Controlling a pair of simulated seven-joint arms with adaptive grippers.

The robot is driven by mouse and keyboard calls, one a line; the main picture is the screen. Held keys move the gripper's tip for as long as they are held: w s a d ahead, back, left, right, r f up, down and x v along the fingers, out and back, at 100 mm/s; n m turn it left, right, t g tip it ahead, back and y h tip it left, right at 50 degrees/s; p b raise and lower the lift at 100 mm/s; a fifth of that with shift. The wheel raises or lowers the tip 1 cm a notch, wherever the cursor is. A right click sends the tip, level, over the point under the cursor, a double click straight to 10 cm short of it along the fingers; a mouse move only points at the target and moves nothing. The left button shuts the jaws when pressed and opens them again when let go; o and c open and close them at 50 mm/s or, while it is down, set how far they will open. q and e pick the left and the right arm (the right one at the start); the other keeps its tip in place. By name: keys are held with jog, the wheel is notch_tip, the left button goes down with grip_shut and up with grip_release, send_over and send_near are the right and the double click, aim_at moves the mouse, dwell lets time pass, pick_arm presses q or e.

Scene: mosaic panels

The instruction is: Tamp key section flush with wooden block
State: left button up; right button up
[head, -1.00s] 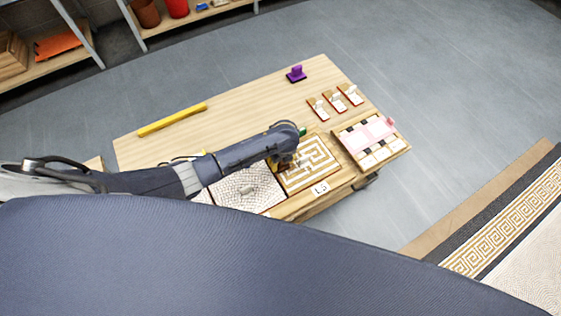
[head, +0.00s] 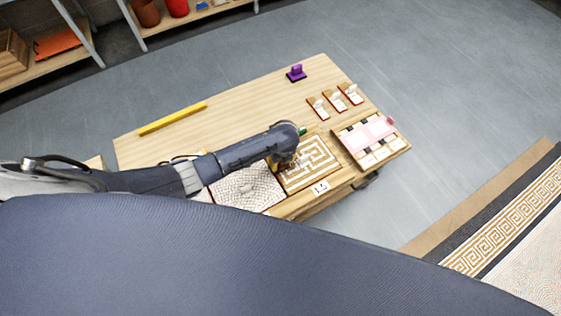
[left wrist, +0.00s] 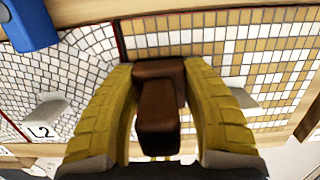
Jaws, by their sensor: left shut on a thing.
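The key section (head: 318,160), a tan and white mosaic panel with a meander pattern, lies at the front of the table. It also shows in the left wrist view (left wrist: 285,45). My left gripper (head: 290,164) is over its left edge, pointing down. In the left wrist view, the yellow fingers of my left gripper (left wrist: 158,72) are shut on a dark brown wooden block (left wrist: 158,125). The block is over the key section's left part; I cannot tell whether it touches the tiles. My right gripper is not in view.
A white fan-patterned panel (head: 245,192) adjoins on the left. A purple handled tool (head: 296,74) and yellow bar (head: 172,119) lie farther back. The table's middle is clear.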

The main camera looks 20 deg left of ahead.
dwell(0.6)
pick_arm(q)
jog(key=shift+r, duration=3.45)
jog(key=shift+f, duration=0.15)
jog(key=shift+f, duration=3.3)
jog(key=shift+r, duration=3.4)
